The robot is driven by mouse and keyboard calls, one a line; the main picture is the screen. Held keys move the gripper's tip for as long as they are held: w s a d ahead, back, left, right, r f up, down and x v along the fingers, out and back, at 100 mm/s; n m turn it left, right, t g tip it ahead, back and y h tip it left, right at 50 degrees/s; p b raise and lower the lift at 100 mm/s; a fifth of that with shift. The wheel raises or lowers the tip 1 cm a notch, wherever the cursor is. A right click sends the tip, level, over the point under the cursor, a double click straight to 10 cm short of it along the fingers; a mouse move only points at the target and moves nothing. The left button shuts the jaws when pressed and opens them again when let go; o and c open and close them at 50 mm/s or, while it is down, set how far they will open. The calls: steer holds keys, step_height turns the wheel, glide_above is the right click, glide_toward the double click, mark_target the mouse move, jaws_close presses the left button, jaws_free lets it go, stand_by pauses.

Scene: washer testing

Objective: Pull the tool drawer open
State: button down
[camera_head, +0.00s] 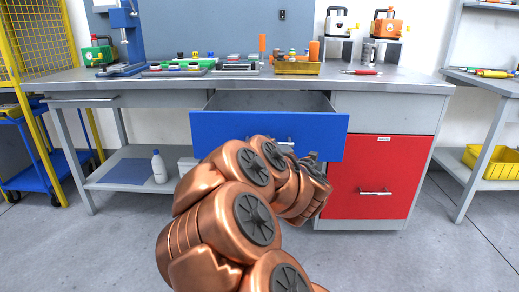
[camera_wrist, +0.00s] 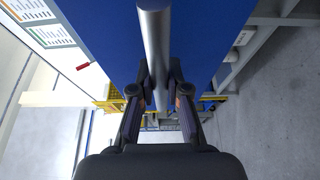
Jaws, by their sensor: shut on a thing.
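The tool drawer (camera_head: 228,128) has a blue front and stands open under the workbench top, with its inside partly visible from above. My gripper (camera_head: 316,165) is at the drawer front, and my copper arm covers part of that front. In the wrist view, my gripper (camera_wrist: 160,88) is shut on the silver bar handle (camera_wrist: 155,40), with a dark finger on each side of it. The blue drawer front (camera_wrist: 105,30) fills the upper part of that view. In the head view the handle is mostly hidden behind my arm.
The workbench top (camera_head: 400,82) holds trays, bottles and tools above the drawer. A red cabinet door (camera_head: 350,200) is right of and below the drawer. A lower shelf (camera_head: 120,175) with a white bottle (camera_head: 159,167) is at the left. The grey floor around is clear.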

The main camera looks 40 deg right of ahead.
steer(key=shift+s+a+f+b, duration=0.1)
steer(key=shift+s+a+b, duration=0.1)
steer(key=shift+s+b, duration=0.15)
steer(key=c, duration=1.1)
jaws_free()
steer(key=shift+a, duration=0.1)
steer(key=shift+c, duration=0.2)
